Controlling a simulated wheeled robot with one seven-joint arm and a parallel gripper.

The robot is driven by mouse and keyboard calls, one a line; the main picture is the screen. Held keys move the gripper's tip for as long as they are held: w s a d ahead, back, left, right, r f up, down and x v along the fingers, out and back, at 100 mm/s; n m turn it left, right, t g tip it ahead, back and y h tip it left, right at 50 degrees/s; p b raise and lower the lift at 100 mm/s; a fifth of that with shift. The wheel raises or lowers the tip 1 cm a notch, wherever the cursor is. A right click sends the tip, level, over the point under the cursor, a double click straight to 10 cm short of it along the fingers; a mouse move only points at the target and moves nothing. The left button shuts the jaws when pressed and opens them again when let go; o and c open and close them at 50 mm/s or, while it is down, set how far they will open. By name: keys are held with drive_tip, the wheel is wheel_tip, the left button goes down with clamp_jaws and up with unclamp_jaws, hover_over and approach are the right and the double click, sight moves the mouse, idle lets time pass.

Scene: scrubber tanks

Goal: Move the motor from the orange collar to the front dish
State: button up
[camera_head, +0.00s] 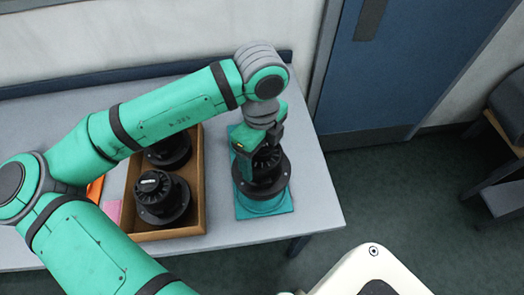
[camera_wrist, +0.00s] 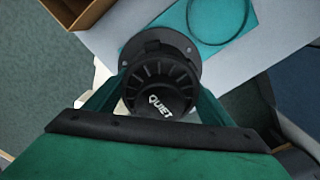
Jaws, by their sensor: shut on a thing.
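My gripper (camera_head: 259,145) is shut on a black finned motor (camera_head: 262,180) with a round flange. In the wrist view the motor (camera_wrist: 162,88) sits between both fingers, its cap reading "QUIET". In the head view it hangs over a teal square plate with a round rim, likely the dish (camera_head: 265,208). The dish (camera_wrist: 222,38) also shows in the wrist view, its ring clear of the motor's flange. The gap beneath the motor cannot be told. An orange piece (camera_head: 95,190) shows at the left behind my arm; whether it is the orange collar is unclear.
A wooden tray (camera_head: 202,185) left of the plate holds a black motor (camera_head: 160,197) and another (camera_head: 170,150) partly behind my arm. A pink piece (camera_head: 113,210) lies left of it. The grey table's (camera_head: 315,195) right end is clear. A blue door (camera_head: 400,70) stands beyond.

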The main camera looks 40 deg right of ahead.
drive_tip(key=shift+w+f, duration=0.1)
drive_tip(key=shift+f, duration=2.1)
drive_tip(key=shift+f, duration=1.45)
idle(1.3)
drive_tip(key=o, duration=2.1)
drive_tip(key=shift+o, duration=0.6)
drive_tip(key=shift+r, duration=0.1)
drive_tip(key=shift+r, duration=3.4)
